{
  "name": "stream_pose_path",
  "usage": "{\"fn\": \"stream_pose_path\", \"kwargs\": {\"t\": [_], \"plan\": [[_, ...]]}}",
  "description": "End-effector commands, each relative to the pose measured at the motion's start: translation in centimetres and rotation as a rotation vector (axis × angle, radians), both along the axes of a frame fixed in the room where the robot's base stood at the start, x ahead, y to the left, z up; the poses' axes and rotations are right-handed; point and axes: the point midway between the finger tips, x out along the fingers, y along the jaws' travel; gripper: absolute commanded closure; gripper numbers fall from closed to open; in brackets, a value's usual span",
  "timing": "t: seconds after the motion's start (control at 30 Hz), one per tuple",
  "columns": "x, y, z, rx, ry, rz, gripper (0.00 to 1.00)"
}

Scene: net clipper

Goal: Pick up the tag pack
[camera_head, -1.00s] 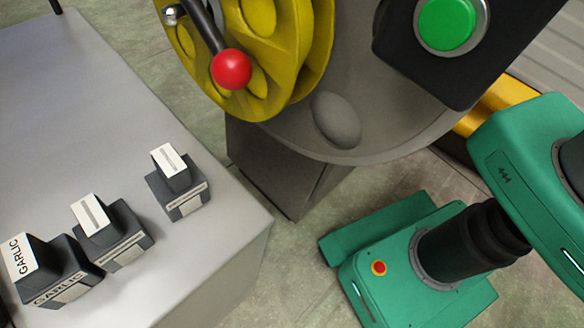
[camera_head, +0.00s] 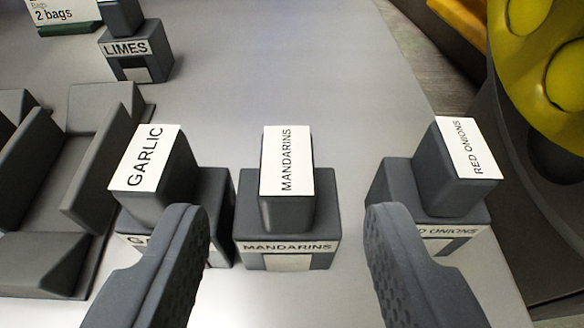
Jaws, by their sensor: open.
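Several dark grey tag packs with white labels stand in holders on the grey table. The mandarins tag pack (camera_head: 287,165) is upright in its holder (camera_head: 288,245) at the middle. The garlic tag pack (camera_head: 155,170) is to its left and the red onions tag pack (camera_head: 458,165) to its right. A limes pack (camera_head: 121,16), cut off at the top, is farther back in its labelled holder (camera_head: 136,58). My gripper (camera_head: 288,214) is open and empty. Its fingers show on the near side, left and right of the mandarins pack, overlapping the garlic and red onions holders in the picture.
A dark grey open rack (camera_head: 75,165) stands at the left. A sign reading 2 bags (camera_head: 62,12) is at the top left. The yellow wheel (camera_head: 555,75) of a machine is at the right, beyond the table edge. The table behind the mandarins pack is clear.

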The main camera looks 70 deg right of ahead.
Motion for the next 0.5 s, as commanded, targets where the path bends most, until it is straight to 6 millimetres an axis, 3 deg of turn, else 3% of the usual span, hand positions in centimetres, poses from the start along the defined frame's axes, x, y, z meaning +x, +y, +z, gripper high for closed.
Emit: {"fn": "stream_pose_path", "kwargs": {"t": [0.5], "plan": [[1.2, -3.7, -2.2, 0.000, -0.001, -0.002, 0.55]]}}
